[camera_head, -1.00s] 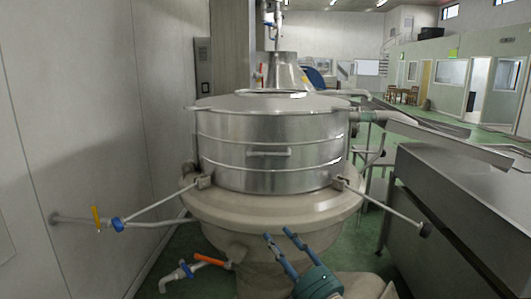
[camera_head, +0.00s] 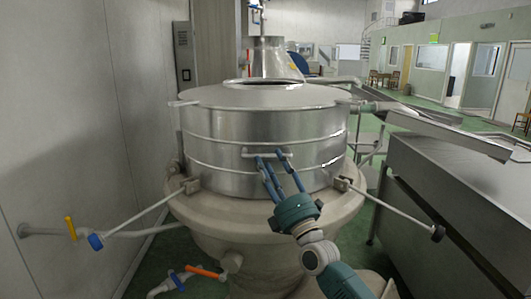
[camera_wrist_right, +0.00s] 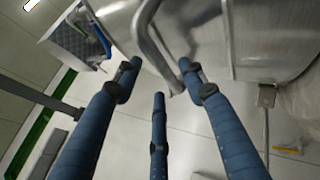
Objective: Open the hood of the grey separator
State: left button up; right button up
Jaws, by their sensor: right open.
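The separator's hood (camera_head: 225,125) is a round, banded metal drum on a wide grey base (camera_head: 205,210), and it sits level on that base. A small bar handle (camera_head: 252,152) sticks out from its front. My right gripper (camera_head: 270,163) is open, with its blue fingers raised at the handle. In the right wrist view the bent metal handle (camera_wrist_right: 150,45) reaches in between the fingertips of my right gripper (camera_wrist_right: 160,85). I cannot tell whether any finger touches it. My left gripper is not in view.
Two clamp rods stick out from the base, one at left (camera_head: 145,215) and one at right (camera_head: 395,207). Valves (camera_head: 75,230) stand at lower left. A large metal tank (camera_head: 460,200) stands at right. A wall closes off the left.

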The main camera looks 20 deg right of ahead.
aim_at(267, 158)
jog(key=x, duration=0.3)
jog(key=shift+w+r, duration=0.1)
jog(key=shift+w, duration=0.2)
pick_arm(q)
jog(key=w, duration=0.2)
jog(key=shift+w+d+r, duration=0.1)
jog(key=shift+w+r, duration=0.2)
pick_arm(e)
jog(key=shift+a, duration=0.1)
grip_shut()
